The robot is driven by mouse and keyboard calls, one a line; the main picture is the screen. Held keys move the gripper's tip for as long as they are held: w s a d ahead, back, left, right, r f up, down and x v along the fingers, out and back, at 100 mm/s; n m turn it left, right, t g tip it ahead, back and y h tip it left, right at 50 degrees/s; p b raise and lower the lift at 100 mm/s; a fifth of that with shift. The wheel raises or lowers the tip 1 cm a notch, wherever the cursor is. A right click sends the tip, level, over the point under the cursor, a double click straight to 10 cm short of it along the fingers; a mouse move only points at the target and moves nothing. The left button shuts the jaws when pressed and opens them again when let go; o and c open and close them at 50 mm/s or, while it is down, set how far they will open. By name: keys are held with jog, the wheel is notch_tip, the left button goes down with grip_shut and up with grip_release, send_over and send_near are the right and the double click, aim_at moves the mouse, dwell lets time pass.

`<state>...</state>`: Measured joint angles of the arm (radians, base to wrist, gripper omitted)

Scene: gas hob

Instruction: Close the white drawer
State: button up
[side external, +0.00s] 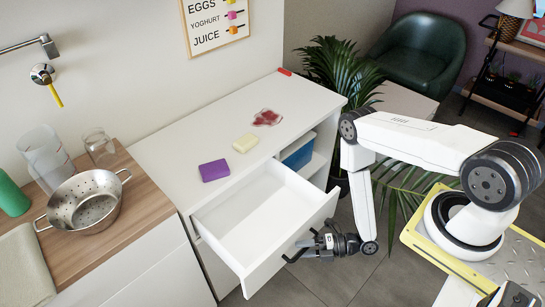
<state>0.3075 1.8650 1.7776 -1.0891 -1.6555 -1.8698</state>
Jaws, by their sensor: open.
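The white drawer (250,222) is pulled well out of the white cabinet (185,148), and its inside looks empty. Its front panel (292,247) faces the lower right. My gripper (304,250) is at the outer side of this front panel, low down, close to the dark handle. The gripper is open. Whether its fingers touch the handle or the panel, I cannot tell. The forearm hangs down to the right of the drawer.
On the cabinet top lie a purple sponge (214,170), a yellow sponge (246,143) and a red stain (267,118). A blue box (298,154) sits in an open shelf beside the drawer. A metal colander (86,202) stands on the wooden counter. A plant (335,75) stands behind.

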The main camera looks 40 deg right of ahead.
grip_shut()
dwell(1.3)
